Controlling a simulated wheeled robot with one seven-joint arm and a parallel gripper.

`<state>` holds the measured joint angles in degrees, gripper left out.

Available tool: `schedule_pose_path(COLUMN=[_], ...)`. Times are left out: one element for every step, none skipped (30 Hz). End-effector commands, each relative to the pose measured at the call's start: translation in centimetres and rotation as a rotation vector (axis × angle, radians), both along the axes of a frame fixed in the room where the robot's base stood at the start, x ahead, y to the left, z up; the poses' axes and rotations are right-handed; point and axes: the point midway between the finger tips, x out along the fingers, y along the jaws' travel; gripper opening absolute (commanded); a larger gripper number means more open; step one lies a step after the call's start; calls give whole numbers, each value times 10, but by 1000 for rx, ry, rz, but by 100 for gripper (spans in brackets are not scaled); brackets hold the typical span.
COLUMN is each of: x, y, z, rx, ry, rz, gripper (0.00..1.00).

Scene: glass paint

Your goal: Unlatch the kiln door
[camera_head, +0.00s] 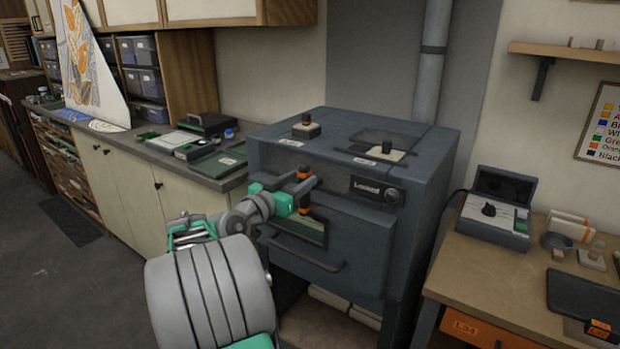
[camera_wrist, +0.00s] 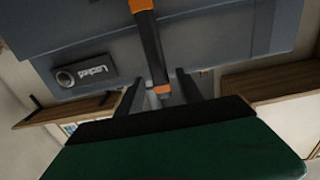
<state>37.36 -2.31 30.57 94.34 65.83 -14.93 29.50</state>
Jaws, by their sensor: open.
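The grey kiln (camera_head: 325,215) stands in the middle of the head view, its door shut, with a long pull handle (camera_head: 305,255) low on the door. A plate reading "Locked" (camera_head: 365,186) sits at the upper right of its front; it also shows in the wrist view (camera_wrist: 90,74). The latch is a dark bar with orange bands (camera_wrist: 150,50), partly hidden behind my gripper in the head view. My gripper (camera_head: 296,193) is at the latch. In the wrist view my open fingers (camera_wrist: 160,85) stand either side of the latch's banded end; contact cannot be told.
A workbench (camera_head: 480,262) with a control box (camera_head: 494,212) stands right of the kiln. A counter (camera_head: 165,152) with trays and boxes runs along the left. A flue pipe (camera_head: 432,60) rises behind the kiln. Open floor lies at far left.

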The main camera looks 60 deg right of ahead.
Motion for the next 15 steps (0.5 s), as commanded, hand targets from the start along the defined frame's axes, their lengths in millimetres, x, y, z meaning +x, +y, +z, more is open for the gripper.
schedule_pose_path(x=[-3,-4,-5,-6,-7,-7,-7,-8,-8,-8,-7,-7,-7,-7,-7], y=[-11,-17,-25,-30,-35,-40,-43,-46,-49,-50,-51,-51,-51,-51,-51], z=[3,3,3,3,3,3,3,2,1,1,1,1,1,1,1], rx=[2,3,2,2,3,3,3,3,3,3,3,3,3,3,3], ry=[1,1,2,1,2,1,1,1,1,1,0,0,0,0,0], rz=[-5,-4,-4,-3,-3,-1,-1,-1,0,1,2,3,3,3,3], gripper=[44,44,44,44,44,44,44,44,44,44,44,44,44,44,44])
